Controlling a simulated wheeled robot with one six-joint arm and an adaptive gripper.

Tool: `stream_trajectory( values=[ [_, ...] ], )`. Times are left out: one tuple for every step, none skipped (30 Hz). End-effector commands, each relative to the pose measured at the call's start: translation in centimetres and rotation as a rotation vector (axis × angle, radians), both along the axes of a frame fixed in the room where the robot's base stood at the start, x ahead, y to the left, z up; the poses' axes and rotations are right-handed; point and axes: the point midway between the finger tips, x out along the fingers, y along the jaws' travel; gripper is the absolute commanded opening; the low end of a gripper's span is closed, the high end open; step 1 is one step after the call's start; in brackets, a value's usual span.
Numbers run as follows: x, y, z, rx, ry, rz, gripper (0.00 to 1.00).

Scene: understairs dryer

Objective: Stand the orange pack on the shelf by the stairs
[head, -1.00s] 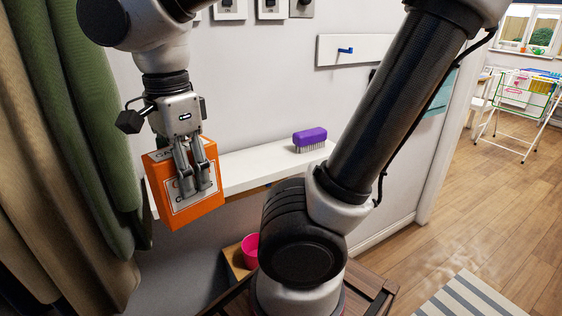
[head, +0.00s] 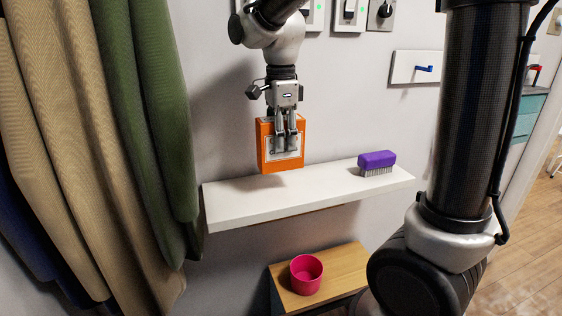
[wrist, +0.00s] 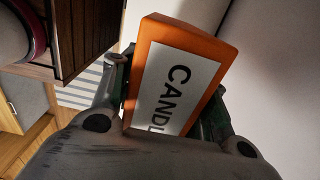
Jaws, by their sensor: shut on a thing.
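The orange pack (head: 266,150) is a flat box with a white label; in the wrist view (wrist: 205,48) the label reads "CANDL", with the rest hidden. My gripper (head: 285,147) points down and is shut on the pack, its fingers over the label side. The pack is upright, over the left-middle part of the white wall shelf (head: 232,212). Its lower edge appears at or just above the shelf top; I cannot tell whether it touches.
A purple brush (head: 377,160) stands on the shelf's right part. Coats (head: 150,120) hang close to the shelf's left end. Below are a wooden surface (head: 345,262) and a pink cup (head: 306,274). A hook board (head: 416,67) is on the wall.

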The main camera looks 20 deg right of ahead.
Motion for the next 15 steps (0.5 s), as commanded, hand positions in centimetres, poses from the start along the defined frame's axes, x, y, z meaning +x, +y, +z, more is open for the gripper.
stream_trajectory(
  values=[
    [-0.4, 0.0, -1.1, -0.002, 0.009, 0.000, 0.13],
    [-0.4, 0.0, -1.5, -0.002, 0.009, 0.001, 0.13],
    [-0.4, 0.0, -1.9, -0.002, 0.007, 0.001, 0.13],
    [-0.4, 0.0, -2.2, -0.002, 0.007, 0.001, 0.13],
    [-0.4, 0.0, -2.4, -0.002, 0.007, 0.001, 0.13],
    [-0.4, 0.0, -2.7, -0.001, 0.006, 0.001, 0.13],
    [-0.4, 0.0, -2.9, -0.001, 0.006, 0.001, 0.13],
    [-0.4, 0.0, -3.2, -0.002, 0.007, 0.001, 0.13],
    [-0.5, 0.0, -3.8, -0.002, 0.008, 0.001, 0.13],
    [-0.5, 0.0, -4.3, -0.002, 0.009, 0.001, 0.13],
    [-0.5, 0.0, -4.8, -0.003, 0.010, 0.001, 0.13],
    [-0.5, 0.0, -5.4, -0.002, 0.008, 0.001, 0.13],
    [-0.5, 0.0, -5.8, -0.002, 0.008, 0.001, 0.13],
    [-0.4, 0.0, -6.2, -0.002, 0.007, 0.001, 0.13],
    [-0.2, 0.0, -6.5, -0.002, 0.007, 0.000, 0.13]
  ],
)
